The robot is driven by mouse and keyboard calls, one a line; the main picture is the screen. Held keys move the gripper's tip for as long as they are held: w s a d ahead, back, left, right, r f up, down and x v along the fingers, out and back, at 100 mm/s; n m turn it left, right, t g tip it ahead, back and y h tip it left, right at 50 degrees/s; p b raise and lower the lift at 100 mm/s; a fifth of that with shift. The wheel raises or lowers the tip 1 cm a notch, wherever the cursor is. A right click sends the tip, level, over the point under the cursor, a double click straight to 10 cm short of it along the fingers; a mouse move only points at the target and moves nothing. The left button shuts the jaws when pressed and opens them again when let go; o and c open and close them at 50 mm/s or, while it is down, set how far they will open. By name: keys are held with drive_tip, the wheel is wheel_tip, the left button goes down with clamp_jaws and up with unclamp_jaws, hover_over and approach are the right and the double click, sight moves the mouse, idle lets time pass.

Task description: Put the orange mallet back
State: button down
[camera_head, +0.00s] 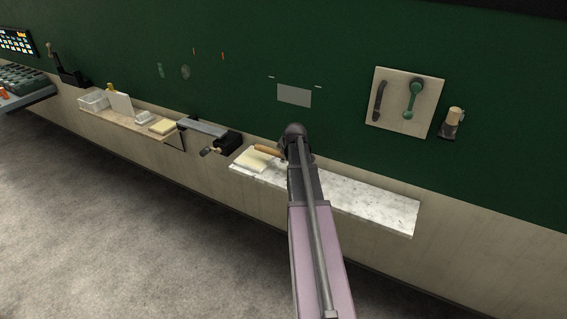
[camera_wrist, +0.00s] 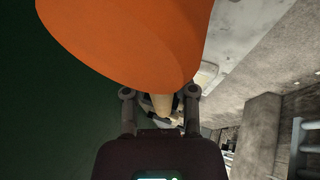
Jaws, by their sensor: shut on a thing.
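The orange mallet's head (camera_wrist: 135,40) fills the top of the wrist view, very close to the camera. Its pale wooden handle (camera_wrist: 163,106) runs between the two fingers of my gripper (camera_wrist: 160,94), which is shut on it. In the head view my arm hides the gripper and the mallet's head. A brown wooden rod (camera_head: 267,150), apparently the handle, sticks out left of the arm above the white speckled shelf (camera_head: 375,203). I cannot tell whether it touches the shelf.
A grey rectangle (camera_head: 294,95) with small white marks beside it is on the green wall (camera_head: 340,50). A cream block (camera_head: 252,160) lies at the shelf's left end. A black device (camera_head: 215,135) sits left. The shelf's right part looks clear.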

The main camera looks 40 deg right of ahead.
drive_tip(key=shift+w+f+b, duration=0.2)
drive_tip(key=shift+f+b, duration=0.6)
drive_tip(key=shift+w+f+b, duration=0.15)
drive_tip(key=shift+f+b, duration=0.6)
drive_tip(key=shift+f, duration=0.05)
drive_tip(key=shift+c, duration=2.1)
unclamp_jaws()
drive_tip(key=shift+f, duration=0.15)
drive_tip(key=shift+f+b, duration=0.15)
drive_tip(key=shift+b, duration=0.15)
drive_tip(key=p+v, duration=0.5)
drive_tip(key=shift+s+d+r, duration=0.1)
drive_tip(key=shift+s+r, duration=0.05)
drive_tip(key=shift+r, duration=0.15)
drive_tip(key=p+v, duration=0.7)
drive_tip(key=v, duration=0.1)
drive_tip(key=shift+s, duration=0.15)
drive_tip(key=shift+r, duration=0.15)
